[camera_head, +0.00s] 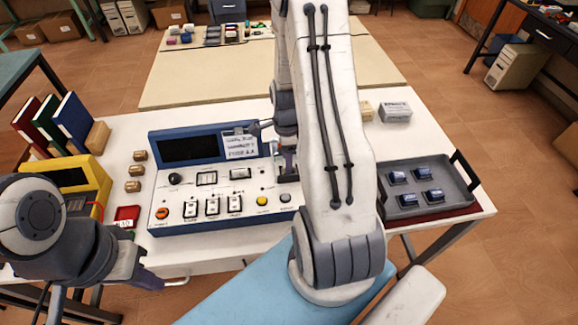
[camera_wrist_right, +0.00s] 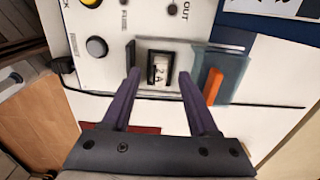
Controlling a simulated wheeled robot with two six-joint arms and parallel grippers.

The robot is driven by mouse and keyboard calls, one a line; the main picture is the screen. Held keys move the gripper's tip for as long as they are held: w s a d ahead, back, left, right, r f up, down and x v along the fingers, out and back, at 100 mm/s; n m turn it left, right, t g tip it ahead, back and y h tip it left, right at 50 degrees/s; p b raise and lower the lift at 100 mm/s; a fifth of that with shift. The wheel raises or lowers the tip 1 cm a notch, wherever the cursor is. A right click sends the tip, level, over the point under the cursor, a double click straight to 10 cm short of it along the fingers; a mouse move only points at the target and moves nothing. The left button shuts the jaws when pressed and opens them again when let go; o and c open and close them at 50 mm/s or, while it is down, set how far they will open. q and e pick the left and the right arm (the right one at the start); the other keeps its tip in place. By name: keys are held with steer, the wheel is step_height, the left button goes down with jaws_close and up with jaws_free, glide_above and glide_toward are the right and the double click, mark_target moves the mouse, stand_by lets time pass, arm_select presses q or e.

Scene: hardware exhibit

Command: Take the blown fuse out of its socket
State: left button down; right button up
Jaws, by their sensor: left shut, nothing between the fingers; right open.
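The blue-edged white control panel (camera_head: 215,195) stands on the white table, with a dark screen and a row of switches. In the right wrist view, a dark-framed socket on the panel holds a small part marked "2 A" (camera_wrist_right: 159,69), which I take to be the fuse. My right gripper (camera_wrist_right: 158,82) is open, its purple fingers pointing at the socket, one to each side; contact cannot be judged. A clear teal flap with an orange tab (camera_wrist_right: 213,86) is beside the socket. My right arm hides most of this area in the head view. My left gripper (camera_head: 153,284) is shut and empty near the table's front edge.
A grey tray (camera_head: 440,207) on the right holds several blue-labelled parts. A yellow meter (camera_head: 84,180), books (camera_head: 73,120) and small brown blocks (camera_head: 136,171) are at the left. A written card (camera_head: 240,146) rests at the panel's screen. Grey and tan boxes (camera_head: 395,112) stand behind my right arm.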

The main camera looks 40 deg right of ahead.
step_height(320, 180, down, 2)
jaws_close()
steer(key=shift+r, duration=0.1)
